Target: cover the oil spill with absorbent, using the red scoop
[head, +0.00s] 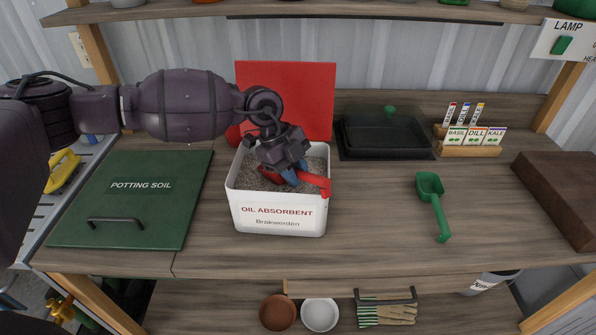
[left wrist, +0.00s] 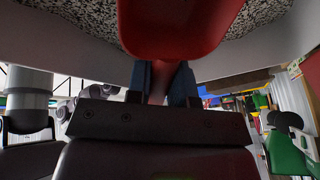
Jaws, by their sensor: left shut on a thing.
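The white bin labelled oil absorbent (head: 277,222) stands on the bench and holds grey granules (head: 248,172). My left gripper (head: 293,178) is over the bin's opening, shut on the red scoop (head: 316,184). I cannot tell how much the scoop holds. The oil spill is not in view.
A green potting soil lid (head: 135,205) lies left of the bin. A red panel (head: 285,95) stands behind the bin. A black tray (head: 385,138), seed packets (head: 470,140), a green scoop (head: 432,205) and a brown block (head: 560,195) are to the right. The bench front is clear.

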